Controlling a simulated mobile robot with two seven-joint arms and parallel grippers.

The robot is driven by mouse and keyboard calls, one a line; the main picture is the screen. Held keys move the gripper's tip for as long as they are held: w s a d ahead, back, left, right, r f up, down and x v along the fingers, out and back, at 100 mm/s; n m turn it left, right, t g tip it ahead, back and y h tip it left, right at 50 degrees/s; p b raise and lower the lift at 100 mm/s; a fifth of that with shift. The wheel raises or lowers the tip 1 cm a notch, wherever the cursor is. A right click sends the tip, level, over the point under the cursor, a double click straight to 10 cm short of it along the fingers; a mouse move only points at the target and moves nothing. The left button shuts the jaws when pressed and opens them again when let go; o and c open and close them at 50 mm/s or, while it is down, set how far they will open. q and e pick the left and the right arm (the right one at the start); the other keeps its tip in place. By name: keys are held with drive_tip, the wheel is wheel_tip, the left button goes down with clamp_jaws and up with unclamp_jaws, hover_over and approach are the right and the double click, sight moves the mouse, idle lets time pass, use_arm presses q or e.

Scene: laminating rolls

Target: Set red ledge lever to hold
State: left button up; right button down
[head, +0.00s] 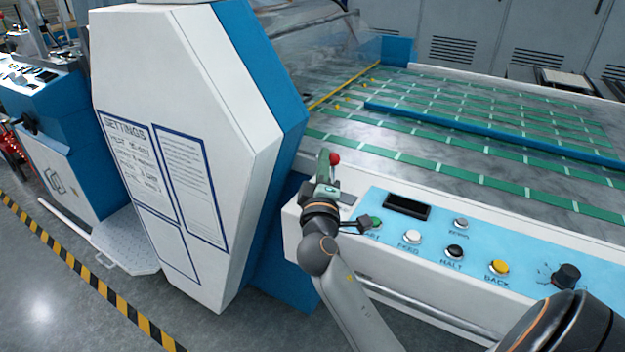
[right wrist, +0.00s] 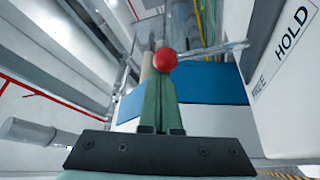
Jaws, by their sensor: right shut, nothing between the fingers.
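The red ledge lever shows as a red ball knob (head: 334,158) at the near left corner of the machine, just above the end of the control ledge. In the right wrist view the red knob (right wrist: 166,60) sits at my fingertips, with a thin metal stem running right toward a white face. That face carries the words HOLD and, partly readable, FREE. My right gripper (head: 323,159) is right beside the knob; its green fingers (right wrist: 159,100) are shut and empty. I cannot tell whether they touch the knob. My wrist hides the lever's base in the head view. My left gripper is out of view.
The blue control panel (head: 470,240) has several buttons and a black knob (head: 566,276). A white settings cabinet (head: 185,120) stands close left of my right gripper. The machine bed with green strips (head: 450,175) lies behind. A metal rail (head: 420,315) runs below the panel.

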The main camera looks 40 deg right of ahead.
drive_tip(key=shift+s+d+f+m+h+b, duration=0.2)
drive_tip(key=shift+s+m+b, duration=0.2)
drive_tip(key=shift+m+b, duration=0.1)
drive_tip(key=shift+s+d+f+m+h+b, duration=0.2)
drive_tip(key=shift+s+m+b, duration=0.15)
drive_tip(key=shift+m+b, duration=0.15)
drive_tip(key=shift+s+d+r, duration=0.1)
drive_tip(key=shift+s+r, duration=0.1)
drive_tip(key=shift+s, duration=0.1)
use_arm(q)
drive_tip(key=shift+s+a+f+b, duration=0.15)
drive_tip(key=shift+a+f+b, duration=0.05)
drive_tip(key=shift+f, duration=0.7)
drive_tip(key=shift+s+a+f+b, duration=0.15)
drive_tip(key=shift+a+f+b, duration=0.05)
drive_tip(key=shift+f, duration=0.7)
use_arm(e)
drive_tip(key=shift+s+d, duration=0.35)
drive_tip(key=shift+s, duration=0.45)
drive_tip(key=shift+s, duration=0.15)
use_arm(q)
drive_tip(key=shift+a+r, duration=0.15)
use_arm(e)
drive_tip(key=shift+r, duration=0.1)
